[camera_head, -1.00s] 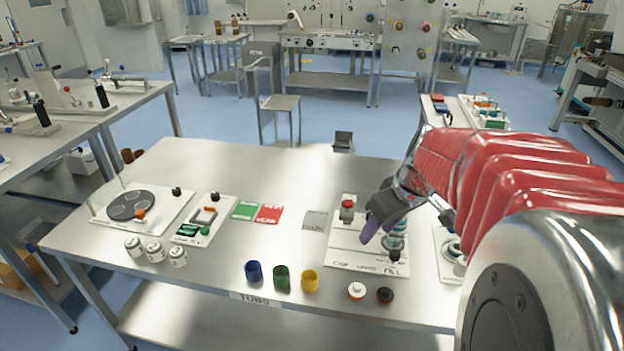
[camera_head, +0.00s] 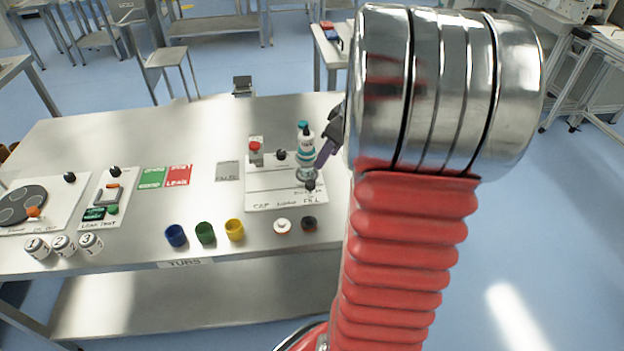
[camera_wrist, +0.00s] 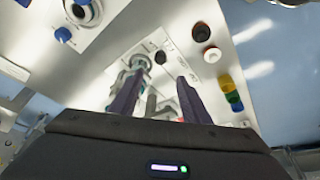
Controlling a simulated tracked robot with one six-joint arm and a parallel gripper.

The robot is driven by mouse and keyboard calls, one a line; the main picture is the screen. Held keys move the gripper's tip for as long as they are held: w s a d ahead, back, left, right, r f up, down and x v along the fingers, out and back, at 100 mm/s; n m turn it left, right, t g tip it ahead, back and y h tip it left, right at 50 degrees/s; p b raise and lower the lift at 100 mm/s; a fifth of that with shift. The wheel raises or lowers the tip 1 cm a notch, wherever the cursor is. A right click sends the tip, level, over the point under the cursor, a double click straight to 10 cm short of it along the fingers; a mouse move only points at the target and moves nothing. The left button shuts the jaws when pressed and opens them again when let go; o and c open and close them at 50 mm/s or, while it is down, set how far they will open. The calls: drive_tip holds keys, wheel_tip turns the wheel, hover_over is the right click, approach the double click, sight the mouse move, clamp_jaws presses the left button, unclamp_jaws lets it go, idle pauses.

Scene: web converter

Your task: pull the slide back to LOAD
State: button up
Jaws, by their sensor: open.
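The white station board (camera_head: 270,197), lettered with CAP and FILL, lies near the table's right end. A white and teal bottle-like part (camera_head: 305,165) stands at its right side. A black knob (camera_head: 310,185) sits in front of that part, near FILL; it also shows in the wrist view (camera_wrist: 160,57). Which part is the slide is not clear. My gripper (camera_head: 326,152) is open beside the bottle-like part, to its right in the head view. In the wrist view my gripper (camera_wrist: 160,80) has its dark fingers apart, with the knob beyond them. Contact cannot be told.
A red button (camera_head: 255,147) and another black knob (camera_head: 281,155) are at the board's back. A white cap (camera_head: 282,226) and a black cap (camera_head: 309,223) lie in front. Blue (camera_head: 176,235), green (camera_head: 205,232) and yellow (camera_head: 235,229) tubs stand left of them.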

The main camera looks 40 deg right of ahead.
sight(311, 182)
drive_tip(key=x, duration=1.3)
drive_tip(key=shift+f, duration=0.3)
drive_tip(key=shift+c, duration=0.3)
clamp_jaws()
